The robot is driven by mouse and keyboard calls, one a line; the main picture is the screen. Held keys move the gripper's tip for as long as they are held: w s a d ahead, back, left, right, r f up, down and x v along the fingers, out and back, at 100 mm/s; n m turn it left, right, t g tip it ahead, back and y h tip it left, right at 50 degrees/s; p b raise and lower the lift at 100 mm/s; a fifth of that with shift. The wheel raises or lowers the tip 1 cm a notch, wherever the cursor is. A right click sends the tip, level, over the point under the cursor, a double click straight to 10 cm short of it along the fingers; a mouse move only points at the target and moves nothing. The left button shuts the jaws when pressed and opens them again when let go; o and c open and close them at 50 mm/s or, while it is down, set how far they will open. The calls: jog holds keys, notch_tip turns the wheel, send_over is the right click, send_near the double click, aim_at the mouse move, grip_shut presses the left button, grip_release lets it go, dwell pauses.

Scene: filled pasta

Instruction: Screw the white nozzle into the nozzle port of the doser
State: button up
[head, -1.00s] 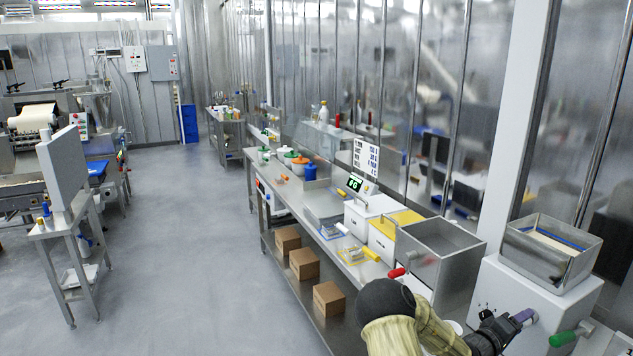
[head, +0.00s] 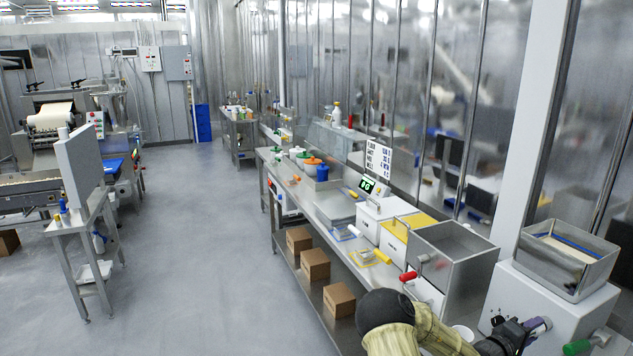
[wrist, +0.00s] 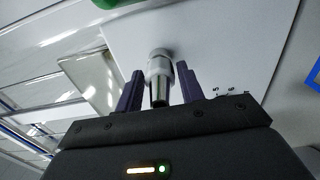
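The doser (head: 533,300) is a white box with a steel hopper on top, at the right of the head view. Its white face (wrist: 215,60) fills the upper wrist view. A pale, shiny nozzle-like cylinder (wrist: 159,82) with a wider collar stands out from that face toward my gripper. I cannot tell how far it is threaded, and the port behind it is hidden. My gripper (wrist: 160,72) has its two purple fingers on either side of the cylinder, with narrow gaps showing. In the head view my gripper (head: 538,326) is at the doser's front.
A green handle (head: 577,347) is beside my gripper at the doser. Cardboard boxes (head: 315,264) sit on the bench's lower shelf. The floor to the left is open.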

jog(key=c, duration=0.7)
jog(key=shift+f+m+b, duration=0.3)
jog(key=shift+m+b, duration=0.5)
jog(key=shift+b, duration=0.2)
jog(key=m+b, duration=0.5)
jog(key=m, duration=0.1)
jog(key=shift+b, duration=0.3)
jog(key=m+b, duration=0.2)
jog(key=shift+m, duration=0.3)
jog(key=shift+m+b, duration=0.4)
jog(key=shift+r, duration=0.3)
